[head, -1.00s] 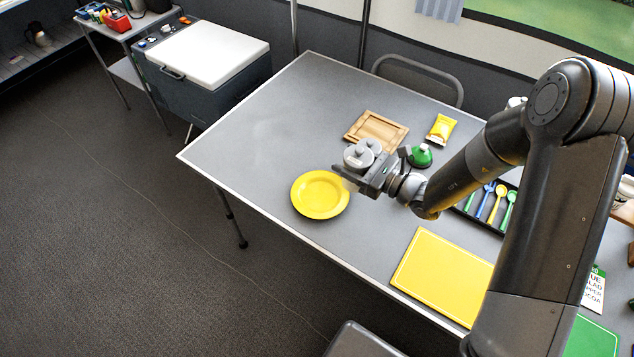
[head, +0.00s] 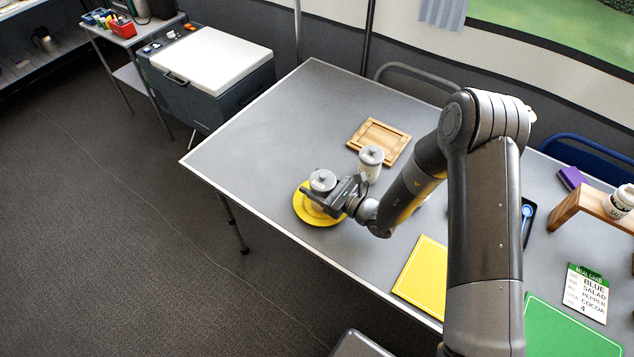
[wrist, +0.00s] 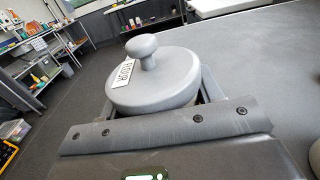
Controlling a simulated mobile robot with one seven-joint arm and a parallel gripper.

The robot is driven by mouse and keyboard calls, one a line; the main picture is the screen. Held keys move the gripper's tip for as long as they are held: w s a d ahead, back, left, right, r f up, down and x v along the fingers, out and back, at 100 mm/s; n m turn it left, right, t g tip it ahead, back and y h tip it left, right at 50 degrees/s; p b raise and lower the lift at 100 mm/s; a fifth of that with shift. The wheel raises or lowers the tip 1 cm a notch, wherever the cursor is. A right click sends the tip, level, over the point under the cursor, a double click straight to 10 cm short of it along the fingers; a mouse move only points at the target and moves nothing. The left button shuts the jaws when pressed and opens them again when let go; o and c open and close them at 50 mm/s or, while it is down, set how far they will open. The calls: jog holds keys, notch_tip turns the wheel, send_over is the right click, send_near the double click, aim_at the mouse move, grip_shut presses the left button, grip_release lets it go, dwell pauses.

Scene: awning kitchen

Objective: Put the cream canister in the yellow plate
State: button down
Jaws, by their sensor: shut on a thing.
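My gripper (head: 334,194) is shut on a canister (head: 322,180) with a round grey lid and knob. Its lid (wrist: 155,80) fills the middle of the wrist view, between the fingers, with a white label that seems to read "FLOUR". The held canister's body is mostly hidden, so I cannot tell its colour. It appears upright over the yellow plate (head: 304,212) in the head view; I cannot tell whether it touches the plate. A second canister (head: 371,166), pale-bodied with a grey lid, stands on the table behind my gripper.
A wooden board (head: 379,138) lies behind the second canister. A yellow board (head: 420,278) lies to the right of the plate, near the front edge. A menu card (head: 586,292) and green board (head: 560,330) are further right. The table's left part (head: 265,145) is clear.

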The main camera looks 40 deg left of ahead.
jog(key=shift+c, duration=2.1)
grip_release()
jog(key=shift+d+r, duration=0.1)
jog(key=shift+d, duration=0.15)
jog(key=d, duration=1.1)
jog(key=shift+d, duration=0.3)
